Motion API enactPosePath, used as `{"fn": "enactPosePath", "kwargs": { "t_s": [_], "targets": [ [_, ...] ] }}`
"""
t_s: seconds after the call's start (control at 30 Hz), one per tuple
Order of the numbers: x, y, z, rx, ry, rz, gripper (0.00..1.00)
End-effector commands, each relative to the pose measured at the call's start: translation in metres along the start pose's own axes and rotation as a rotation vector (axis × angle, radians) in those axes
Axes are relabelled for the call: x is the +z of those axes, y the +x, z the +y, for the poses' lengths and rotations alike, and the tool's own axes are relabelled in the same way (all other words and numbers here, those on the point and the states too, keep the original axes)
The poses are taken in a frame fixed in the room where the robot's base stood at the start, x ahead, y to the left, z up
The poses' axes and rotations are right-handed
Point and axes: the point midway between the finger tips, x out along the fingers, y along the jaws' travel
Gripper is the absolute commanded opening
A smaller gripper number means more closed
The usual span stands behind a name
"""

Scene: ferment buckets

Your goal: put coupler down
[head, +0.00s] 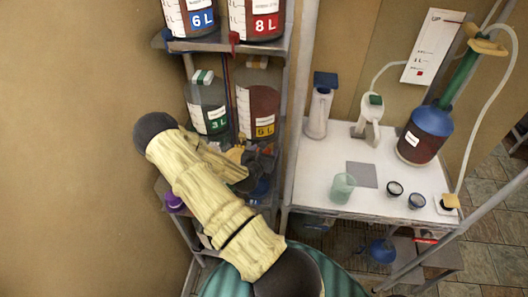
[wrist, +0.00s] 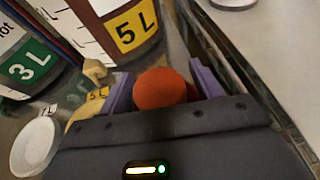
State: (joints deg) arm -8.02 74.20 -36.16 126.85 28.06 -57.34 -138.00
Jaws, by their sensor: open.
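In the wrist view, my gripper (wrist: 164,78) has its two purple fingers apart. A round orange-red thing (wrist: 160,90) sits between them; it may be the coupler, but its lower part is hidden by the dark gripper body and I cannot tell its full shape. It lies just in front of the 5 L bucket (wrist: 125,28). In the head view, my yellow arm reaches into the middle level of the rack and covers most of the spot where my gripper is.
The 3 L bucket (head: 208,115) stands left of the 5 L bucket (head: 258,108). A white dish (wrist: 36,146) and small yellow pieces lie close by in the wrist view. A rack post (head: 300,90) is just to the right. The white table (head: 310,165) holds jugs and cups.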

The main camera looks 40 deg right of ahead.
Motion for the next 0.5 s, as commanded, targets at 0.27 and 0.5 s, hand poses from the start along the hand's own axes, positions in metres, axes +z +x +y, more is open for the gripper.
{"fn": "enactPosePath", "kwargs": {
  "t_s": [0.27, 0.5],
  "targets": [
    [-0.001, -0.035, 0.001, 0.001, -0.003, 0.0, 0.65],
    [-0.001, -0.079, 0.001, 0.002, -0.001, 0.0, 0.65]
  ]
}}
